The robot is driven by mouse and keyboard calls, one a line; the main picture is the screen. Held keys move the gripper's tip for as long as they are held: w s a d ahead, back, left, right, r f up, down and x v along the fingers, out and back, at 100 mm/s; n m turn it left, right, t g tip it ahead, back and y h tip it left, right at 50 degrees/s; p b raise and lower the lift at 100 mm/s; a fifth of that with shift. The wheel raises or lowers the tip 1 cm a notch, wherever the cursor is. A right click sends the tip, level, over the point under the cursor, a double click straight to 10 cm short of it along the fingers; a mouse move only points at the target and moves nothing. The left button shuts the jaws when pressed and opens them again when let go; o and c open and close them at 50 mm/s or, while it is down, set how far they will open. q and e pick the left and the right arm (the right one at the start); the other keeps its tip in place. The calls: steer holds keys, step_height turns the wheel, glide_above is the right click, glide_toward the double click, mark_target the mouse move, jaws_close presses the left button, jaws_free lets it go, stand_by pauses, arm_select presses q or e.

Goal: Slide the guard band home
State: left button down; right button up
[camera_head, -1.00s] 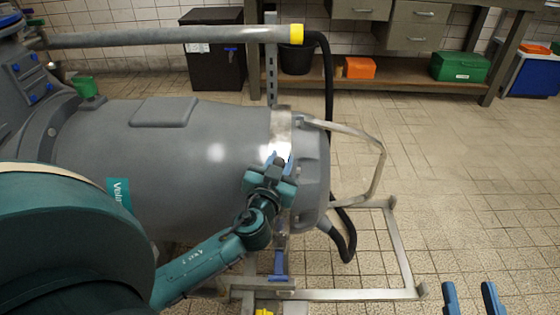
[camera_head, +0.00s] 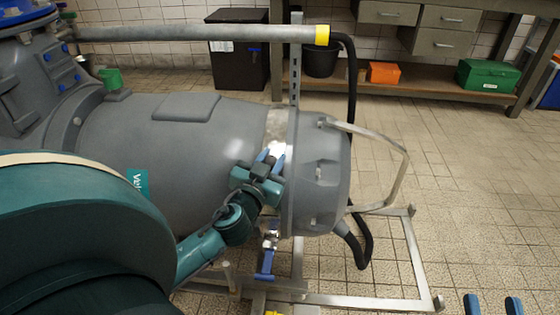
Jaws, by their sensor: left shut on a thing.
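The guard band (camera_head: 276,125) is a shiny metal strip around the grey pump housing (camera_head: 215,140), just left of the rim of its end cap (camera_head: 325,160). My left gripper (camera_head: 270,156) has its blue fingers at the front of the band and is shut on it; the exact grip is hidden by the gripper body. The band's lower part is hidden behind my gripper and arm. My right gripper (camera_head: 493,306) shows only its two blue fingertips at the bottom right, apart and empty.
A bent metal bar guard (camera_head: 400,165) and floor frame (camera_head: 420,265) stand right of the housing. A black hose (camera_head: 352,100) hangs behind it. A blue-handled valve (camera_head: 266,262) is below. Tiled floor is clear at the right.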

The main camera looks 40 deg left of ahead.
arm_select(q)
steer(key=shift+a, duration=0.3)
arm_select(e)
steer(key=shift+r, duration=0.1)
arm_select(q)
steer(key=c, duration=1.3)
jaws_free()
steer(key=shift+s+a, duration=0.1)
steer(key=shift+s, duration=0.05)
steer(key=shift+o, duration=0.8)
arm_select(e)
steer(key=shift+s+a, duration=0.1)
arm_select(q)
steer(key=b+v, duration=0.1)
steer(key=v, duration=1.2)
steer(key=shift+d, duration=0.25)
arm_select(e)
steer(key=shift+w+r+n+t+y, duration=0.2)
steer(key=shift+r+n+t+y, duration=0.15)
steer(key=shift+r, duration=0.3)
steer(key=shift+f, duration=0.25)
